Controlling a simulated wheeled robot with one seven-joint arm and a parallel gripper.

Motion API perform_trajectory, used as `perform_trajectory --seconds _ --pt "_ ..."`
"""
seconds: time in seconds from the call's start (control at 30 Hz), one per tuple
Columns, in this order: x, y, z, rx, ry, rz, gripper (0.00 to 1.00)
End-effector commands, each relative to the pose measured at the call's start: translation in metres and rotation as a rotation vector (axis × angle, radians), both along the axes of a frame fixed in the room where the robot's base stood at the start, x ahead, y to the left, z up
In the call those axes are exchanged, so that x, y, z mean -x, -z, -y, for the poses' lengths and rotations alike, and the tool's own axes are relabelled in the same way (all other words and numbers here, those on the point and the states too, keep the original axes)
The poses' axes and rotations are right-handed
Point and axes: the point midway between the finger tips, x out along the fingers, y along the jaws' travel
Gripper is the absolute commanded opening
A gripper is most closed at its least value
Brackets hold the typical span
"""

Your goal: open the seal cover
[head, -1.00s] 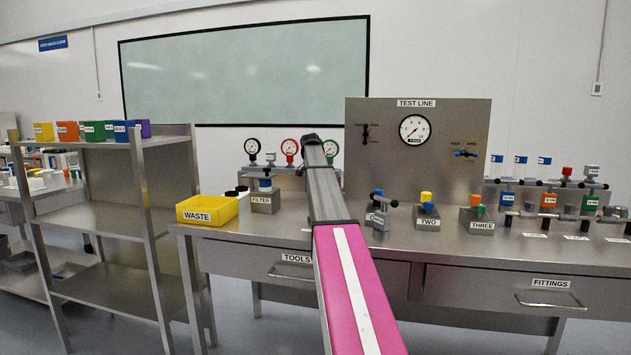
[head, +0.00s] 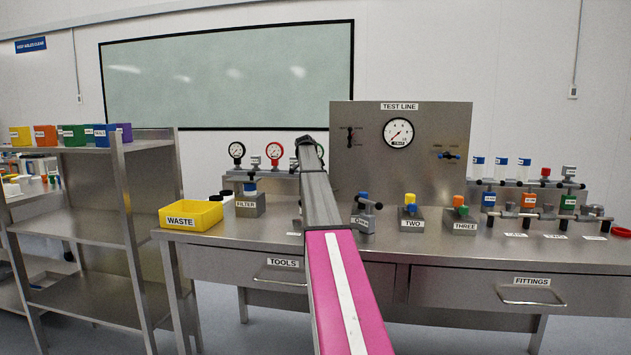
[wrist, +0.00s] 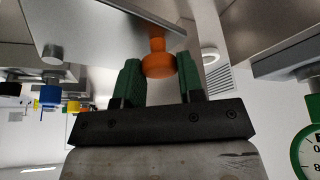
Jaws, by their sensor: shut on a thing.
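In the wrist view my gripper (wrist: 162,85) has two dark green fingers, one on each side of an orange knob-like piece (wrist: 158,66). The fingers are shut on this piece, which has a round wide end and a narrower stem. The stem meets a grey metal plate or block (wrist: 95,22). No part is labelled as the seal cover, so I cannot tell whether the orange piece belongs to it. In the head view my arm reaches forward over the bench, and my gripper is hidden behind it.
A steel bench (head: 300,248) carries a yellow waste bin (head: 191,215), a filter block (head: 250,205) and blocks with coloured knobs. The test line panel (head: 400,175) stands behind. A green-rimmed gauge (wrist: 308,150) is close at the right in the wrist view.

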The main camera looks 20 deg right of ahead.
Motion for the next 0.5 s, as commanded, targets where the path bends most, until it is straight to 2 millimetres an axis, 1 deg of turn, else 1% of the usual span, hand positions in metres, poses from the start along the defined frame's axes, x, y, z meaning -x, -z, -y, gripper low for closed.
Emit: perform_trajectory --seconds 0.5 --pt "-0.0003 -0.0007 0.0032 0.0 0.031 0.002 0.0"
